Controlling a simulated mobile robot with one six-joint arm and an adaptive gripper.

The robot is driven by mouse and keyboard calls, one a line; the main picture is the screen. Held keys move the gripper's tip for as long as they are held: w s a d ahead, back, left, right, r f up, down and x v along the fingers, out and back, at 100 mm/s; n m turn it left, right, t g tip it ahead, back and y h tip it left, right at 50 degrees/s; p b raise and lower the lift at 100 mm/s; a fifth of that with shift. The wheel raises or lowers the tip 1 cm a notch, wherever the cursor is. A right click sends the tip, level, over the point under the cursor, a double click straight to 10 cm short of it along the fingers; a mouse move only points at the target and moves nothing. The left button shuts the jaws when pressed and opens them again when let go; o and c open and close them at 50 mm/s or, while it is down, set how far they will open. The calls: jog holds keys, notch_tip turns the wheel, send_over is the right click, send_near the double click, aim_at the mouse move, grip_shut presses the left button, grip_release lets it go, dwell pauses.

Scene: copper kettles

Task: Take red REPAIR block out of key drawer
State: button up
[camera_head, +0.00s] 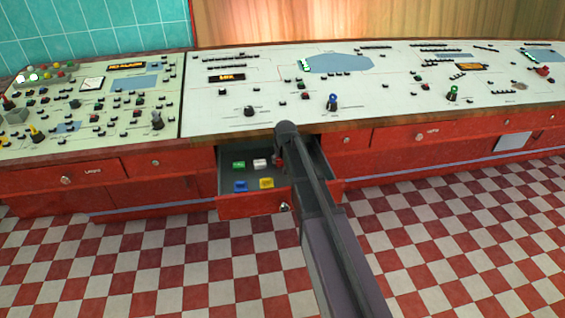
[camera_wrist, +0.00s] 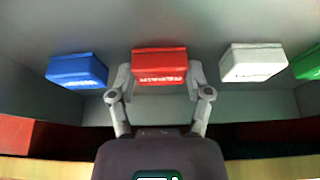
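The red block (camera_wrist: 159,65) lies in the open key drawer, between the two fingers of my gripper (camera_wrist: 160,78) in the wrist view. Pale lettering runs along its lower front edge, too blurred to read surely. The fingers stand close at its left and right sides; whether they press on it cannot be told. It looks in line with the blocks beside it. In the head view the open drawer (camera_head: 240,205) sits under the console, and my arm's end reaches down into it. Only a sliver of the red block (camera_head: 277,161) shows there, beside my arm.
A blue block (camera_wrist: 77,71) is left of the red one, a white block (camera_wrist: 252,63) right, and a green block (camera_wrist: 308,64) farther right. A yellow block (camera_head: 266,183) shows in the head view. The console edge (camera_head: 235,135) overhangs the drawer's back. Checkered floor lies in front.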

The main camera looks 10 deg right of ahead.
jog(key=shift+r, duration=0.1)
jog(key=shift+c, duration=0.3)
notch_tip(320, 180, up, 10)
jog(key=p, duration=1)
